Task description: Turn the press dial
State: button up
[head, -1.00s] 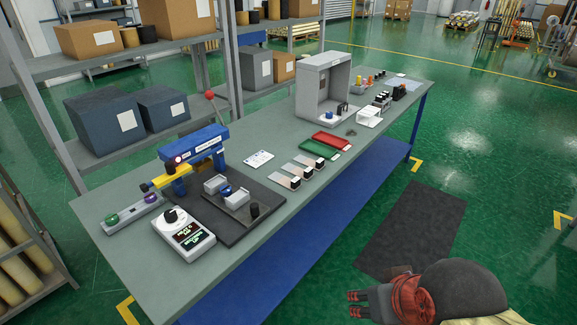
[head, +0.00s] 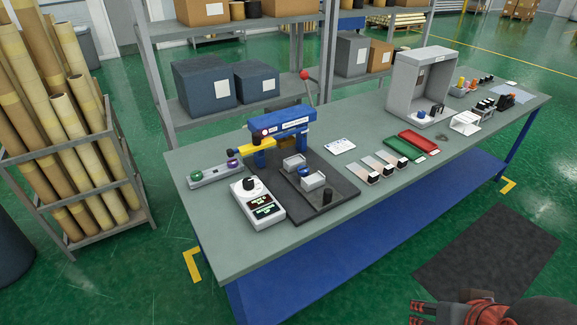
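The press dial (head: 251,185) is a dark knob on a white round base. It sits at the back end of a white control box (head: 271,214) with two small lit displays. The box stands on the near left part of the grey-green bench (head: 217,241). The blue press (head: 283,128) with a red-balled lever stands just behind it on a dark mat. My gripper (head: 420,315) is at the bottom right edge, over the floor and well apart from the dial.
A strip with green and purple buttons (head: 215,174) lies left of the press. Flat strips, green and red trays (head: 418,143) and a grey booth (head: 421,85) stand farther right. A rack of rolls (head: 75,150) stands left of the bench. A dark floor mat (head: 487,255) lies in front.

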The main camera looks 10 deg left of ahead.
aim_at(248, 183)
jog(key=i+j, duration=0.2)
jog(key=j, duration=0.15)
jog(key=i+j, duration=0.15)
jog(key=j, duration=0.25)
jog(key=i+j, duration=0.2)
jog(key=j, duration=0.15)
